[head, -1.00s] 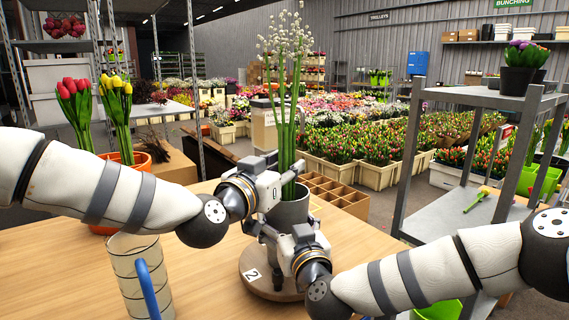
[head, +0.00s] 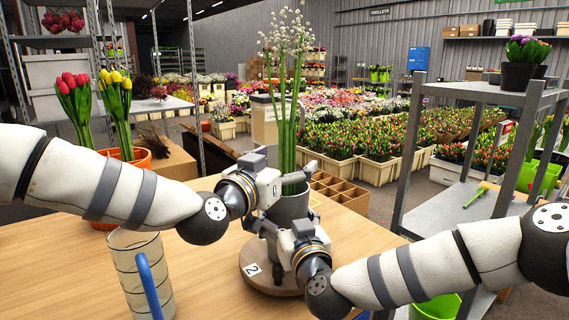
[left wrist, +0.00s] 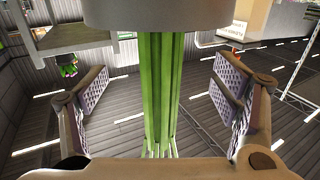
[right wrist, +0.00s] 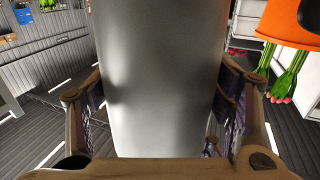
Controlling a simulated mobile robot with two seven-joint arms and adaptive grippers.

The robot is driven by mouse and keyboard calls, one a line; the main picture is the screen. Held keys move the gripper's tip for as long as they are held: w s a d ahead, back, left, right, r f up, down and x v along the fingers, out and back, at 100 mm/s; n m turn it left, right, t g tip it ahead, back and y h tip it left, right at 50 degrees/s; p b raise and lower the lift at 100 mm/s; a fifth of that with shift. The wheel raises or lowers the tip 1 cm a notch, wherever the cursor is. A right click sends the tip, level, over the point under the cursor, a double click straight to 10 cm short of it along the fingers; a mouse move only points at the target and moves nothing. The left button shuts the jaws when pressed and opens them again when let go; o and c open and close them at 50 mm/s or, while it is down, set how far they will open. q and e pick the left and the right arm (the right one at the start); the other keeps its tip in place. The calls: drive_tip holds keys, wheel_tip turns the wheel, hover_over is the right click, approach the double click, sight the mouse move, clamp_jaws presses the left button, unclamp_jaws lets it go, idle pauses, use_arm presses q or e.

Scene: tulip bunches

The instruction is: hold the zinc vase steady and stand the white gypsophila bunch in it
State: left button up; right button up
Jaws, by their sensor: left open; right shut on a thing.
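The white gypsophila bunch (head: 286,110) stands nearly upright, its green stems running down into the mouth of the grey zinc vase (head: 293,206). The vase stands on a round wooden stand (head: 251,258) marked 2. My left gripper (head: 281,187) is open at the vase's rim. In the left wrist view the green stems (left wrist: 158,90) pass between its spread fingers, with the vase (left wrist: 150,15) beyond. My right gripper (head: 290,238) is shut on the vase's side, and the vase (right wrist: 158,80) fills the space between its fingers in the right wrist view. The stem ends are hidden inside the vase.
A clear jug (head: 140,275) with a blue handle stands at the front left. Red and yellow tulips stand in an orange pot (head: 135,160) behind my left arm. A divided cardboard box (head: 340,190) lies behind the vase. A grey shelf (head: 440,215) stands at right.

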use_arm(q)
drive_tip(key=v, duration=1.2)
idle(0.3)
use_arm(e)
drive_tip(key=o, duration=1.8)
drive_tip(key=shift+c, duration=0.2)
